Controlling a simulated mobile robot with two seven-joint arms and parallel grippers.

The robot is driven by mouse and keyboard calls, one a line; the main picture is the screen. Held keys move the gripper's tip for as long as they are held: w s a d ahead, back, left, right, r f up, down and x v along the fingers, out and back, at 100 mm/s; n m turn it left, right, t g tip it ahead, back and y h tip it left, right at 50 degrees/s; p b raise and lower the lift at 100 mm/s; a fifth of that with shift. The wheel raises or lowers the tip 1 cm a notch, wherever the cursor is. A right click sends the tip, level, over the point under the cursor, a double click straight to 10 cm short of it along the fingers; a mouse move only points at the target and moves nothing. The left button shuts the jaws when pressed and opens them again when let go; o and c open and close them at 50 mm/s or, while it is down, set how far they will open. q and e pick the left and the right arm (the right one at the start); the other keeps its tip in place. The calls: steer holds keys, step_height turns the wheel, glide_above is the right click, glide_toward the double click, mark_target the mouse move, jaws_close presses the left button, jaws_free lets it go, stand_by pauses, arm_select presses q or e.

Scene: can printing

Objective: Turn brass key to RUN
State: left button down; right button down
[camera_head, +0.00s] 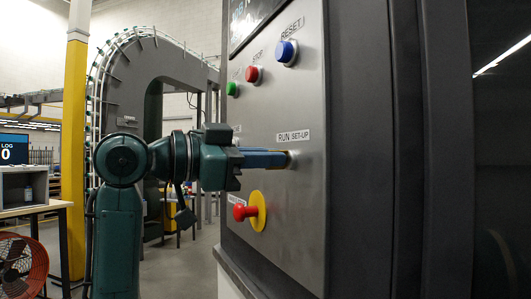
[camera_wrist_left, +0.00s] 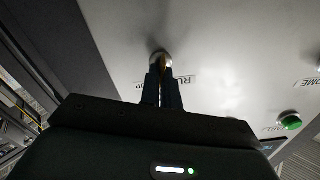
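The brass key (camera_wrist_left: 162,63) sits in a round silver lock on the grey control panel (camera_head: 301,205). In the head view the lock is just below the "RUN SET-UP" label (camera_head: 294,136), and the key is mostly hidden by my fingers. My left gripper (camera_head: 282,158) reaches in from the left with its blue fingers level at the lock. In the left wrist view the fingertips (camera_wrist_left: 162,77) are close together on both sides of the key, seemingly shut on it. Which label the key points to cannot be made out. My right gripper is not in view.
Above the lock are a blue RESET button (camera_head: 286,52), a red STOP button (camera_head: 253,74) and a green button (camera_head: 232,88). A red knob on a yellow plate (camera_head: 257,211) sticks out below my left gripper. A red fan (camera_head: 20,268) stands at far left.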

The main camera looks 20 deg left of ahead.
arm_select(q)
steer(key=shift+w+a+n+p, duration=0.1)
steer(key=shift+n+p, duration=1.6)
steer(key=shift+n, duration=0.8)
steer(key=shift+w+a+n+p, duration=0.1)
steer(key=shift+n+p, duration=1.6)
steer(key=shift+n, duration=0.8)
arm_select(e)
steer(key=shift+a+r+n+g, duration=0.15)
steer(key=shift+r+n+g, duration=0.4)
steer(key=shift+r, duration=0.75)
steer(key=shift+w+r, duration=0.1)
arm_select(q)
steer(key=c, duration=1.6)
jaws_free()
steer(key=shift+c, duration=0.2)
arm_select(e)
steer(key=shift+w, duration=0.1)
